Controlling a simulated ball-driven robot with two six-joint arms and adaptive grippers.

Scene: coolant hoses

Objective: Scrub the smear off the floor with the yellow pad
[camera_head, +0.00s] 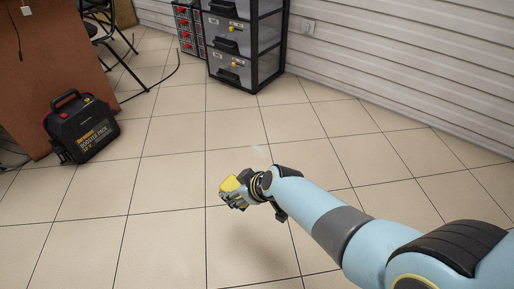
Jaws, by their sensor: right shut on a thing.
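My right arm reaches in from the lower right. Its gripper (234,196) is shut on the yellow pad (231,184), which shows at the gripper's end. A shadow lies on the tiles below, so the pad seems to be held above the floor. A faint pale smear (260,152) shows on the floor a little beyond and to the right of the pad. The smear is small and hard to make out against the tile. My left gripper is not in view.
A black and red booster pack (83,127) stands on the floor at the left, beside a brown desk (45,75). A drawer cabinet (240,42) stands at the back by the white wall. A dark cable runs along the floor. The tiled middle is clear.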

